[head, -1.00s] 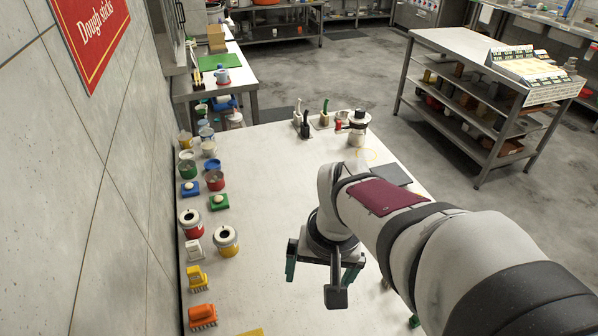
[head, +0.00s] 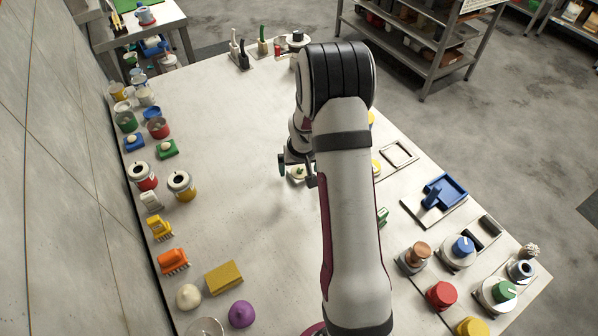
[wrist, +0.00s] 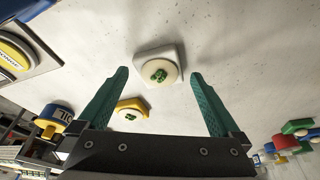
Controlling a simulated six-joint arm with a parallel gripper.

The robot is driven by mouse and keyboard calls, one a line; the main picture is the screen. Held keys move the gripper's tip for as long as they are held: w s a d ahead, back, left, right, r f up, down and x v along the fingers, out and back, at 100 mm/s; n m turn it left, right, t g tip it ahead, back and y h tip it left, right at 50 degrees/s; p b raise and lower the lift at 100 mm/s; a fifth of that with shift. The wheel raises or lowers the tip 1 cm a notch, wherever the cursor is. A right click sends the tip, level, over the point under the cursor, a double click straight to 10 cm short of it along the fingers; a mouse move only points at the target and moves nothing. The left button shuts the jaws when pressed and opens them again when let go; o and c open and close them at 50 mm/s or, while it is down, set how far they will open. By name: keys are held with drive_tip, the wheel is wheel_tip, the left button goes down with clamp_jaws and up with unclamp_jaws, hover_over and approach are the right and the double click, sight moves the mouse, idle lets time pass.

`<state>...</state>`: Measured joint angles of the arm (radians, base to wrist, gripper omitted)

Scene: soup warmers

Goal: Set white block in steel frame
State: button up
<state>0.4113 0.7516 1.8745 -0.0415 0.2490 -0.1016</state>
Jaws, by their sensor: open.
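The white block (wrist: 170,53) has a round cream top with a green leafy mark. It lies on the table in the wrist view, just ahead of and between the fingertips. In the head view it shows partly behind my gripper as a small pale piece (head: 297,173). My gripper (head: 299,170) is open and empty above the table, close to the block; its green fingers (wrist: 160,78) point toward it in the wrist view. A thin square frame (head: 412,157), likely the steel frame, lies flat and empty on the table to the right of my arm.
A yellow block (wrist: 130,101) with a similar top lies near the left finger. A blue tray (head: 455,187) and several coloured knobs stand at the right. Pots, brushes and a yellow sponge (head: 224,277) line the left edge. The table's middle left is clear.

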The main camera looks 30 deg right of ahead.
drive_tip(key=shift+w+f, duration=0.1)
drive_tip(key=shift+f, duration=0.3)
drive_tip(key=c, duration=1.5)
drive_tip(key=shift+r, duration=0.15)
